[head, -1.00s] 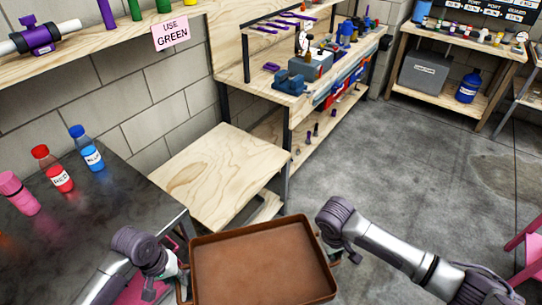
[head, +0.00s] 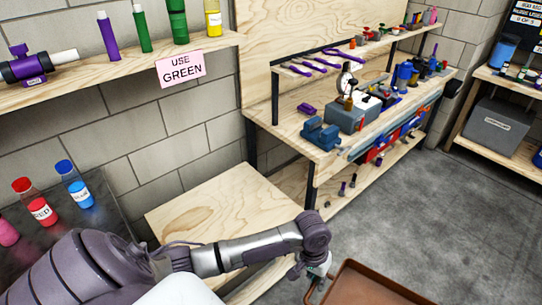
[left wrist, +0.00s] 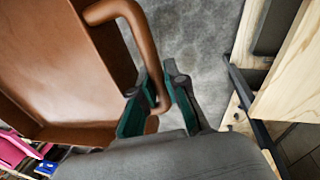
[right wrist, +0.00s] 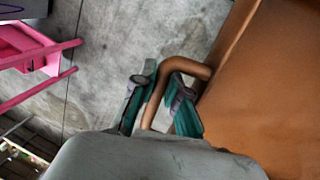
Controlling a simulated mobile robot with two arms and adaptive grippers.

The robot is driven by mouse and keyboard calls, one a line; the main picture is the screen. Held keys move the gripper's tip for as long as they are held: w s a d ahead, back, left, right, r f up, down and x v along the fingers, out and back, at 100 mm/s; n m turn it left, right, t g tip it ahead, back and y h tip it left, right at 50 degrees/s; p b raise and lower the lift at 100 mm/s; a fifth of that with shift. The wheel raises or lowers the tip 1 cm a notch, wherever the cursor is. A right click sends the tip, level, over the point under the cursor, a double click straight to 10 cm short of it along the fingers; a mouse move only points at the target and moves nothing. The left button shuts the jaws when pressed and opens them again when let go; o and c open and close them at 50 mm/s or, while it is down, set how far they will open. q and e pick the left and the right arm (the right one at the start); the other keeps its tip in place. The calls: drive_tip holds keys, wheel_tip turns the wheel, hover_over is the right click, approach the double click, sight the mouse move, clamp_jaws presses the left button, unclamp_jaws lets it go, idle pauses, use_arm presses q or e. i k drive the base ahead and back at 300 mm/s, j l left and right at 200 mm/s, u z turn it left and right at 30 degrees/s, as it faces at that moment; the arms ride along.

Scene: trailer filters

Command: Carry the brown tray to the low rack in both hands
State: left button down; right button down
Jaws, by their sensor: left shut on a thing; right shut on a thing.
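The brown tray (head: 368,288) shows at the bottom right of the head view, empty where visible and cut off by the frame. My left gripper (head: 318,270) is at its left side. In the left wrist view my left gripper (left wrist: 160,95) is shut on the tray's handle (left wrist: 134,30). In the right wrist view my right gripper (right wrist: 160,95) is shut on the opposite handle (right wrist: 183,66); it is outside the head view. The low rack, a light wooden platform (head: 205,205), stands against the block wall, left of the tray, partly hidden behind my left arm.
A dark table with red (head: 35,203) and blue (head: 73,184) bottles stands at the left. A taller workbench (head: 290,120) with a blue vise (head: 320,134) stands behind the low rack. Open concrete floor (head: 400,225) lies to the right. A pink frame (right wrist: 30,55) shows in the right wrist view.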

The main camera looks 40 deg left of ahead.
sight(248, 221)
drive_tip(key=i+l+u, duration=0.1)
drive_tip(key=i+u, duration=0.25)
drive_tip(key=i+l+u, duration=0.4)
drive_tip(key=i, duration=0.15)
drive_tip(key=i+u, duration=0.15)
drive_tip(key=u, duration=0.3)
drive_tip(key=i+u, duration=0.15)
drive_tip(key=u, duration=0.35)
drive_tip(key=i+l+u, duration=0.1)
drive_tip(key=u, duration=0.35)
drive_tip(key=i+l+u, duration=0.1)
drive_tip(key=i+u, duration=0.2)
drive_tip(key=i+l+u, duration=0.25)
drive_tip(key=i+j, duration=0.05)
drive_tip(key=j, duration=0.05)
